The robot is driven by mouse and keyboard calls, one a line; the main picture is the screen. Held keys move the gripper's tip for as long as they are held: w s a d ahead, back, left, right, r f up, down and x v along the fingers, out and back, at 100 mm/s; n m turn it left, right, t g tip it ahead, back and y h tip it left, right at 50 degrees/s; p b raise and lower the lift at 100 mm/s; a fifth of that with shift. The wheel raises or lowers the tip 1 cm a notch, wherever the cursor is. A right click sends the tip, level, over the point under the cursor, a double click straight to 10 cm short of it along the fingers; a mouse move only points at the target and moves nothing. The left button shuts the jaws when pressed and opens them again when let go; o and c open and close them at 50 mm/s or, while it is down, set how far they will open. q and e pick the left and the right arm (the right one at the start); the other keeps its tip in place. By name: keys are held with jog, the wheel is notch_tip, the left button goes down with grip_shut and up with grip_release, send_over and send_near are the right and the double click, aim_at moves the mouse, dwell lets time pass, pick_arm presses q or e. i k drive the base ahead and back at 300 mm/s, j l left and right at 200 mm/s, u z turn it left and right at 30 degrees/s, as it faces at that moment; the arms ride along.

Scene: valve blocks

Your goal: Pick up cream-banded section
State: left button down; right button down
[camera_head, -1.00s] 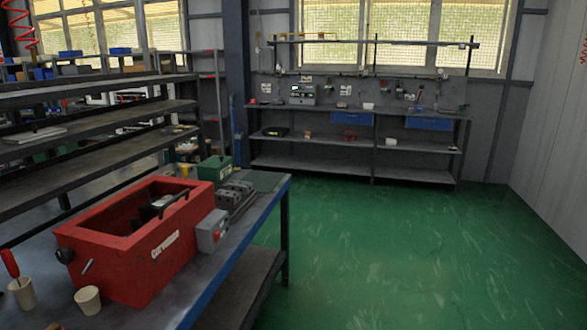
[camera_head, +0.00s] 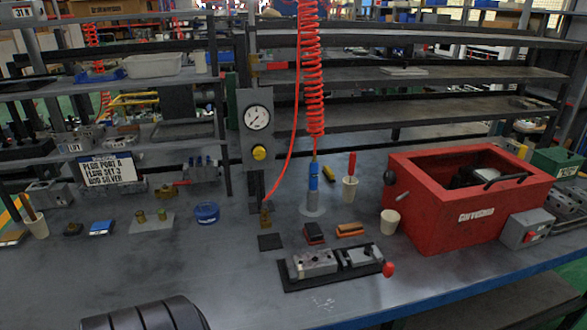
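I cannot make out a cream band on any block at this size. Several small grey valve blocks (camera_head: 80,137) stand on the shelf at the left, and a grey block (camera_head: 48,193) sits below them on the bench. A grey block (camera_head: 312,262) sits in a dark clamp fixture with a red knob (camera_head: 389,269) at the front middle of the bench. More grey blocks stand on the bench at the far right, beyond the red box. Neither of my grippers shows in this view.
A red box (camera_head: 440,218) stands at the right, with white cups (camera_head: 390,221) beside it. A red coiled hose (camera_head: 312,80) hangs at the middle above a blue tool (camera_head: 313,183). A sign (camera_head: 109,171) stands at the left. The bench front (camera_head: 240,285) is mostly clear.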

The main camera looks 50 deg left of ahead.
aim_at(309, 265)
jog(key=u, duration=1.5)
